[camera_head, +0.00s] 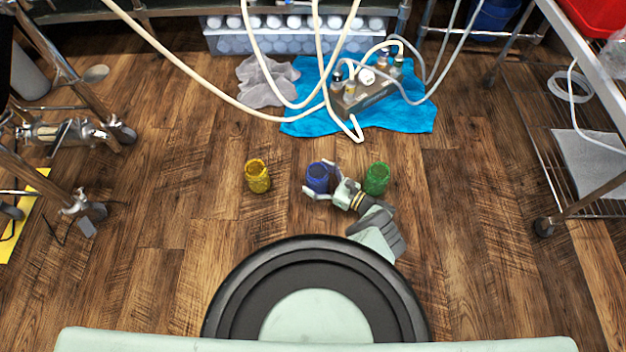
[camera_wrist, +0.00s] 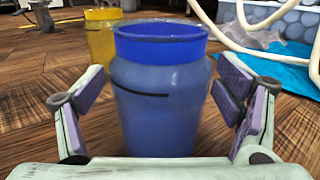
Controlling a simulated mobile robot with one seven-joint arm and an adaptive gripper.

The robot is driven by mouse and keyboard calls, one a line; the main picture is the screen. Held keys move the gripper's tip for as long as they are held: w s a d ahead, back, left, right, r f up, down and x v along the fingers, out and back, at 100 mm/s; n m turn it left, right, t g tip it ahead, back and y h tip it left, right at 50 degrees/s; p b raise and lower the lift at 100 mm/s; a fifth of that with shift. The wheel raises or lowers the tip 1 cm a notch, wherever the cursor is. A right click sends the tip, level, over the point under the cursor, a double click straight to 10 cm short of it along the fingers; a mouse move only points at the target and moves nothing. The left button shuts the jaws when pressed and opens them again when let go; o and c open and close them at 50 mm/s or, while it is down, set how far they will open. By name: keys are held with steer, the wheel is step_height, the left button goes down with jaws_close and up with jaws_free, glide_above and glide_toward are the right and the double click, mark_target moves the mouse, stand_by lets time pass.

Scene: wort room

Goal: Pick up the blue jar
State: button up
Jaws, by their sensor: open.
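The blue jar (camera_head: 317,177) stands upright on the wooden floor between a yellow jar (camera_head: 257,176) and a green jar (camera_head: 377,178). My gripper (camera_head: 320,180) is low at the blue jar, coming from its right. In the wrist view the blue jar (camera_wrist: 160,95) fills the middle, with one open finger of my gripper (camera_wrist: 160,115) on each side. A gap shows between the jar and each purple finger pad. The jar's lower end is hidden behind the gripper's palm. The yellow jar (camera_wrist: 101,38) shows behind it to the left.
A blue cloth (camera_head: 405,115) with a metal pump-like device (camera_head: 365,90) and white hoses lies beyond the jars. A grey cloth (camera_head: 265,80) lies left of it. A wheeled metal rack (camera_head: 590,190) stands at right, metal stands at left. Floor left of the yellow jar is clear.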

steer(key=c, duration=1.4)
steer(key=shift+r, duration=0.1)
